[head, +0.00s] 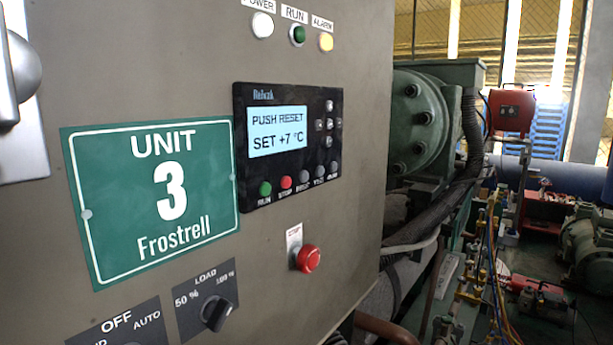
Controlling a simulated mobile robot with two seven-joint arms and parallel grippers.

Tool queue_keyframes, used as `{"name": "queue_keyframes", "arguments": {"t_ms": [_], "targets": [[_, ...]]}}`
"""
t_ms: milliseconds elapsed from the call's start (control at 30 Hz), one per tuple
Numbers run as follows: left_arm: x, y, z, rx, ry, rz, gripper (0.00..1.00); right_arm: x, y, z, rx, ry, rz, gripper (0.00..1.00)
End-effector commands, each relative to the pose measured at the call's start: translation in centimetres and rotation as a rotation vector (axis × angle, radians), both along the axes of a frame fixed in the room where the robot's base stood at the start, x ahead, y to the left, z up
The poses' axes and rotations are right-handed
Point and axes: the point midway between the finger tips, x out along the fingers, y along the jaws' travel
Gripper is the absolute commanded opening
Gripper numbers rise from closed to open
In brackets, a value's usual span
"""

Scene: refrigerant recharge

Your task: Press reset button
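The controller (240,150) is a black panel on the front of a grey cabinet. Its lit screen (277,131) reads "PUSH RESET" and "SET +7 °C". Below the screen is a row of small buttons: a green one (265,189) labelled RUN, a red one (286,182) labelled STOP, then a grey button (304,177) whose tiny label looks like RESET but is blurred. Neither of my grippers shows in the head view, and nothing covers the buttons.
A red mushroom button (307,258) sticks out below the controller. A LOAD knob (215,313) is at the lower left, and a metal handle (20,70) juts out at the upper left. Right of the cabinet are a green compressor (420,120), pipes and hoses.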

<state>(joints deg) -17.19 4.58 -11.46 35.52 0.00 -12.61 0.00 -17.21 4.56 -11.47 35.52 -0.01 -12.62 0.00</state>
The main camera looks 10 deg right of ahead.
Motion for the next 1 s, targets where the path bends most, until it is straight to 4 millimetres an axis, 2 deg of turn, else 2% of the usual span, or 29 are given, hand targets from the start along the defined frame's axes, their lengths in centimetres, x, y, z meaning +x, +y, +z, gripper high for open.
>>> {"name": "queue_keyframes", "arguments": {"t_ms": [67,400,1000], "targets": [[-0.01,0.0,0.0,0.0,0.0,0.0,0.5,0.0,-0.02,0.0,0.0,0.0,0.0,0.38],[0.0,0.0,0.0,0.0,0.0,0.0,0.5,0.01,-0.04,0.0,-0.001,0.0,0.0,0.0],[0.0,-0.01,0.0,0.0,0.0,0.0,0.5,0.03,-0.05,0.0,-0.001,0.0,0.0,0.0]]}}
